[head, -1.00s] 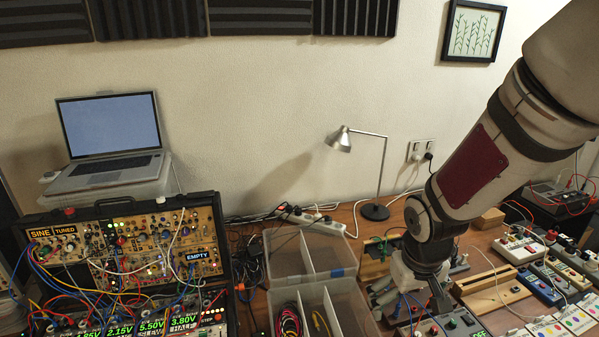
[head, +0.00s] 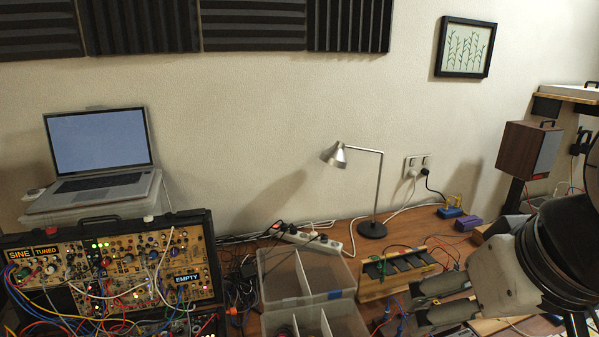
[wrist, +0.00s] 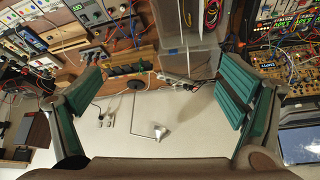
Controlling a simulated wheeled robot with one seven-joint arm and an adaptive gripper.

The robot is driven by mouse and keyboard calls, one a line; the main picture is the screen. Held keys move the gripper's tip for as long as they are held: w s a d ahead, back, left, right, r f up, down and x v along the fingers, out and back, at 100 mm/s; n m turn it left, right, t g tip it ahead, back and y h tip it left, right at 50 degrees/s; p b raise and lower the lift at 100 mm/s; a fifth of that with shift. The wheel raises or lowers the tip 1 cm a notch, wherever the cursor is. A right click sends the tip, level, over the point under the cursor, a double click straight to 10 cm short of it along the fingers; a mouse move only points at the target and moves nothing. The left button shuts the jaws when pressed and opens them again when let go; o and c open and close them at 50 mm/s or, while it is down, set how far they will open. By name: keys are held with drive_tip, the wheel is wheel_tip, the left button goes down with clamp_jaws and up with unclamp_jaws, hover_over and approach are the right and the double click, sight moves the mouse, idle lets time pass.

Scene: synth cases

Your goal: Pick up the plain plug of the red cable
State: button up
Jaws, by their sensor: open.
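Thin red leads (head: 206,325) show at the lower right of the synth case (head: 110,270) in the head view. A red coil (wrist: 211,14) lies in the clear divided box in the wrist view. I cannot tell which one is the task's red cable, and no plain plug can be made out. My gripper (head: 412,302) is at the lower right of the head view, in front of the wooden-ended rack. In the wrist view my gripper (wrist: 163,86) is open with wide-spread green pads, and nothing is held between them.
A clear divided box (head: 325,278) stands between the synth case and my gripper. Behind are a power strip (head: 310,238), a desk lamp (head: 372,228) and a laptop (head: 100,165). A wooden-ended rack (head: 395,268) with cables stands close to my gripper. A speaker (head: 530,160) is at right.

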drive_tip(key=w+d+f+m, duration=0.1)
drive_tip(key=w+f, duration=0.1)
drive_tip(key=w+d+f+m+g+h, duration=0.1)
drive_tip(key=w+f+m, duration=0.1)
drive_tip(key=w+f, duration=0.1)
drive_tip(key=w+d+f+m, duration=0.1)
drive_tip(key=w+f+m, duration=0.1)
drive_tip(key=shift+w+d+f+h, duration=0.35)
drive_tip(key=shift+d+h, duration=0.05)
drive_tip(key=shift+c, duration=0.4)
drive_tip(key=w+f+m+g+b, duration=0.1)
drive_tip(key=w+f+m, duration=0.2)
drive_tip(key=f, duration=0.7)
drive_tip(key=w+f+m+g, duration=0.2)
drive_tip(key=w+f+m, duration=0.1)
drive_tip(key=f, duration=0.7)
drive_tip(key=shift+s+a+f+m+g+y+p, duration=0.35)
drive_tip(key=shift+s+a+f+m, duration=0.4)
drive_tip(key=shift+f, duration=3.4)
drive_tip(key=shift+s+a+f+m+g+y+p, duration=0.25)
drive_tip(key=shift+s+a+f+m+p, duration=0.45)
drive_tip(key=shift+f, duration=3.5)
drive_tip(key=shift+s+a+f+m+g+y+p, duration=0.25)
drive_tip(key=shift+s+a+f+m, duration=0.45)
drive_tip(key=shift+f, duration=3.45)
drive_tip(key=shift+s+d, duration=0.2)
drive_tip(key=shift+d, duration=0.05)
drive_tip(key=c, duration=0.9)
